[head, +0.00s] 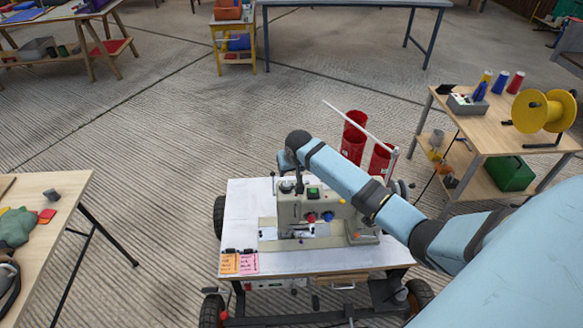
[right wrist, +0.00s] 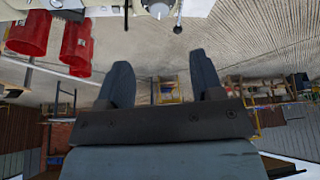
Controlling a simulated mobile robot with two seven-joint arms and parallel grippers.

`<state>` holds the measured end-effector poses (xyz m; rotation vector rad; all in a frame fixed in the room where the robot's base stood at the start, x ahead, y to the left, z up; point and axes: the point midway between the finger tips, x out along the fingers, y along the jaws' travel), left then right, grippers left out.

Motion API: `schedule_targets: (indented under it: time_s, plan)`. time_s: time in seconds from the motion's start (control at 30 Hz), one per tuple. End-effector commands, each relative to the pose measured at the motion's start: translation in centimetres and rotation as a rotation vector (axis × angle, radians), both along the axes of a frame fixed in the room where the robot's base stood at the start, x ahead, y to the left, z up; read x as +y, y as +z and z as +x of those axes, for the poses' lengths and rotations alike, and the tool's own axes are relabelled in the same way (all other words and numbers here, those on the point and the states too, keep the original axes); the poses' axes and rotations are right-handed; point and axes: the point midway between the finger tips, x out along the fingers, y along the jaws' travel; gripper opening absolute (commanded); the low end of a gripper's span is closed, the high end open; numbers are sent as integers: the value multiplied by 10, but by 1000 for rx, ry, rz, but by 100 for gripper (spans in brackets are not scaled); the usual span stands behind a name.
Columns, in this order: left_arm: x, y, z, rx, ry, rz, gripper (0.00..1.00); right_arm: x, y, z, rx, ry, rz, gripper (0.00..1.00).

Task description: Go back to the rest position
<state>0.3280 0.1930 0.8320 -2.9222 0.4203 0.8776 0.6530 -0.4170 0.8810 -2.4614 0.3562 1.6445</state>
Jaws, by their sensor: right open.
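My right arm reaches in from the right in the head view and passes over a sewing machine (head: 322,212) on a wheeled cart with a white top (head: 245,208). Its wrist is above the back of the machine, and its fingers cannot be made out there. In the right wrist view my right gripper (right wrist: 162,70) has its two dark fingers spread apart with nothing between them. Part of the machine (right wrist: 150,6) shows at the top of that view, which is upside down. My left gripper is in neither view.
Red bins (head: 353,137) stand on the floor behind the cart. A wooden table (head: 500,125) with a yellow spool (head: 544,111) and thread cones is at right. Another table (head: 52,205) is at left. Orange and pink cards lie on the cart's front left. Open floor lies left of the cart.

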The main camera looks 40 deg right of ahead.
Motion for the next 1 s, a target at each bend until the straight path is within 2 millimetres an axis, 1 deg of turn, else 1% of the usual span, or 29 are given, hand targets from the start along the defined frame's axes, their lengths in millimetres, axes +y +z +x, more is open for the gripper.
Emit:
schedule_targets:
  time_s: [0.33,0.4,0.47,0.57,0.63,0.73,0.77,0.8,0.87,0.9,0.97,1.0]
  plan:
    - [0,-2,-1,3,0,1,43,0,-1,0,-1,1,0,60]
    - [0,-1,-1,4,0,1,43,5,-4,-4,-4,13,1,60]
    - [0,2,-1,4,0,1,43,13,-12,-13,-15,37,1,60]
    - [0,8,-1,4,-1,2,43,40,-31,-40,-53,113,8,60]
    - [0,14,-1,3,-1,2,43,66,-46,-68,-98,184,14,60]
    - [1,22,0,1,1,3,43,103,-59,-114,-177,283,25,60]
    - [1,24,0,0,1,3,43,114,-61,-128,-200,310,28,60]
    - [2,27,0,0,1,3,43,128,-63,-147,-235,343,33,60]
    - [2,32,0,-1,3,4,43,147,-62,-176,-286,388,38,60]
    - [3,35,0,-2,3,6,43,159,-59,-195,-322,415,41,60]
    - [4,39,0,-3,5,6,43,175,-52,-223,-376,450,43,60]
    - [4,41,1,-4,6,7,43,184,-46,-241,-411,468,42,60]
